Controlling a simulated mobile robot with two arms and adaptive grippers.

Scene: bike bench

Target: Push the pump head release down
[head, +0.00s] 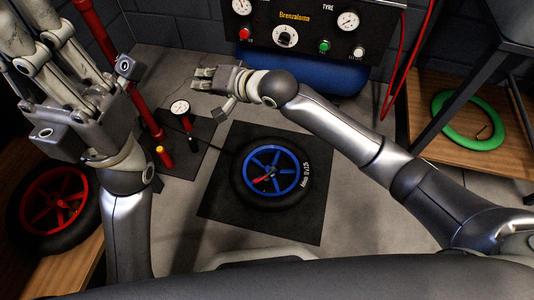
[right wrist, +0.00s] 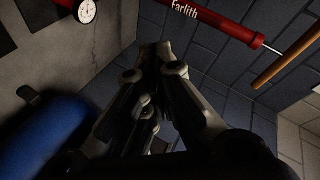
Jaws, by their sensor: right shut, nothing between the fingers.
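The blue-rimmed wheel (head: 291,159) lies flat on a dark mat in the head view. A thin dark hose runs to it from the pump's base, and a small red lever (head: 262,180) shows near its hub; this looks like the pump head release, but is too small to tell its position. The red floor pump (head: 146,108) stands left, with a gauge (head: 180,107); its red barrel also shows in the right wrist view (right wrist: 220,25). My right gripper (head: 198,80) is shut and empty, beyond the wheel and gauge. My left gripper (head: 35,25) is raised at left, fingers spread, empty.
A compressor panel (head: 310,30) with a blue tank (head: 318,103) stands behind. A red-rimmed wheel (head: 52,200) sits lower left; a green ring (head: 468,117) lies on a wooden shelf at right. A yellow-topped piece (head: 160,150) stands by the pump.

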